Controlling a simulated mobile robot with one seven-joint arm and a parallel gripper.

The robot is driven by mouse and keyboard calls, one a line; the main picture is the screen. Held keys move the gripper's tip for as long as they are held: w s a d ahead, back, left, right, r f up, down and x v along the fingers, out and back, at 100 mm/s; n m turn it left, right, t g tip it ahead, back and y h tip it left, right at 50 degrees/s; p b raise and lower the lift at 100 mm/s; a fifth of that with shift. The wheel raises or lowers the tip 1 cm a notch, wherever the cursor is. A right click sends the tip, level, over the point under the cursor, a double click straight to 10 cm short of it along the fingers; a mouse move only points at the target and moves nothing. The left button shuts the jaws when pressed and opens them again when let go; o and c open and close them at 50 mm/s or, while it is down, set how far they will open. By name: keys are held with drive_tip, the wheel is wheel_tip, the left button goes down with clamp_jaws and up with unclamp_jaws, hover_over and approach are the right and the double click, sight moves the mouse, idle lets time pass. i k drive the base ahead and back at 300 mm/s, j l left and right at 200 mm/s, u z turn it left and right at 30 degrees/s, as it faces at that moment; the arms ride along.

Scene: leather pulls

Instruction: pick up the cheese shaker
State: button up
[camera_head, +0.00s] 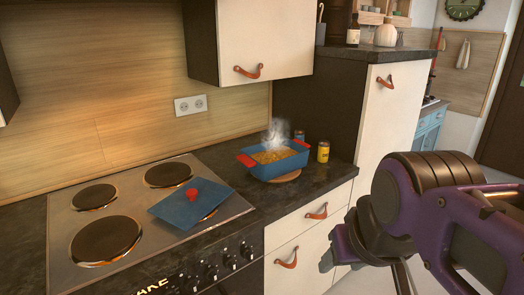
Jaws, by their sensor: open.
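A small yellow container with a dark lid (323,151), likely the cheese shaker, stands upright on the dark counter at the right of a blue baking dish (280,163). A second small, darker container (299,135) stands behind the dish, partly hidden; its label cannot be read. My gripper (360,270) is open at the lower right, in front of the drawers and well apart from the containers. Its fingertips are partly hidden by my purple arm, and nothing shows between them.
The blue dish has red handles, holds steaming food and rests on a round wooden board (288,177). A blue lid with a red knob (190,204) lies on the stove (140,198). A tall cabinet (390,110) rises behind the counter's right end.

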sight(323, 154)
drive_tip(key=i+l+u, duration=0.1)
drive_tip(key=u, duration=1.05)
drive_tip(key=i+l, duration=0.1)
drive_tip(key=l, duration=0.45)
drive_tip(key=i+l, duration=0.1)
drive_tip(key=l, duration=0.45)
drive_tip(key=i+l, duration=0.1)
drive_tip(key=l, duration=0.45)
